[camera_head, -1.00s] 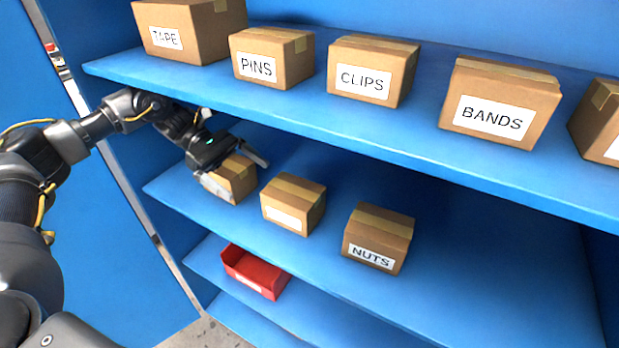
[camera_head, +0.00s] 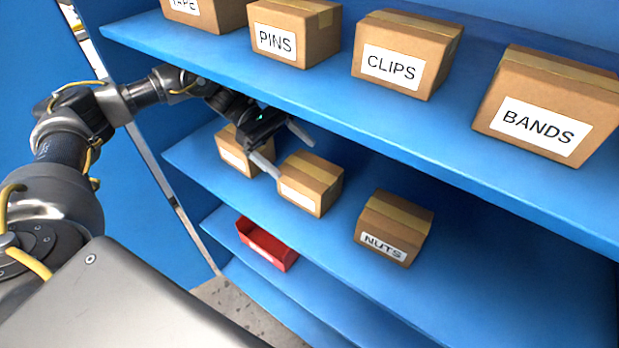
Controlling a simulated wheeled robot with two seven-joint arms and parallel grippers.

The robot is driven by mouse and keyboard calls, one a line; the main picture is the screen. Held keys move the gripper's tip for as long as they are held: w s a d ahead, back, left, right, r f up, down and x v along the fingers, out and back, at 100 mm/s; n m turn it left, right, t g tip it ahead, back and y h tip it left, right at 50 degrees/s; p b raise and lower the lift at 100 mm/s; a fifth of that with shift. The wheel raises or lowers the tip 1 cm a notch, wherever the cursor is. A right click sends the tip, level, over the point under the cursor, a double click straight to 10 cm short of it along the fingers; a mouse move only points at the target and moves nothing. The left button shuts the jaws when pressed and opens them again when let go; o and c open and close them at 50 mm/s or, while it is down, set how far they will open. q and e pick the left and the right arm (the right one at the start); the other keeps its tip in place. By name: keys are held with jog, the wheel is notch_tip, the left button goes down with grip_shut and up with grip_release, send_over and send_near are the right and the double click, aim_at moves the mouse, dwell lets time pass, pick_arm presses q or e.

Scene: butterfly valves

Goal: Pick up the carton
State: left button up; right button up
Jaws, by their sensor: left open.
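Three brown cartons stand in a row on the middle shelf. The left carton (camera_head: 228,147) is partly hidden behind my left gripper. The middle carton (camera_head: 313,178) has a white label that I cannot read. The right carton (camera_head: 397,222) is labelled NUTS. My left gripper (camera_head: 297,160) is open and empty, reaching in under the upper shelf. Its fingers point right, toward the middle carton; one is near its left side, the other above and behind it. I cannot tell whether either finger touches it. My right gripper is not in view.
The upper shelf (camera_head: 440,140) overhangs my left gripper and carries cartons labelled PINS (camera_head: 300,28), CLIPS (camera_head: 408,52) and BANDS (camera_head: 550,105), plus one cut off at the top. A red bin (camera_head: 266,246) sits on a lower shelf. The middle shelf is clear right of NUTS.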

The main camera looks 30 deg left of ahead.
aim_at(313, 171)
pick_arm(q)
jog(key=shift+d, duration=0.25)
jog(key=shift+s+d+f+p, duration=0.15)
jog(key=shift+d+p, duration=1.1)
jog(key=shift+x, duration=1.05)
jog(key=shift+f, duration=0.3)
jog(key=c, duration=1.4)
jog(key=shift+c, duration=0.2)
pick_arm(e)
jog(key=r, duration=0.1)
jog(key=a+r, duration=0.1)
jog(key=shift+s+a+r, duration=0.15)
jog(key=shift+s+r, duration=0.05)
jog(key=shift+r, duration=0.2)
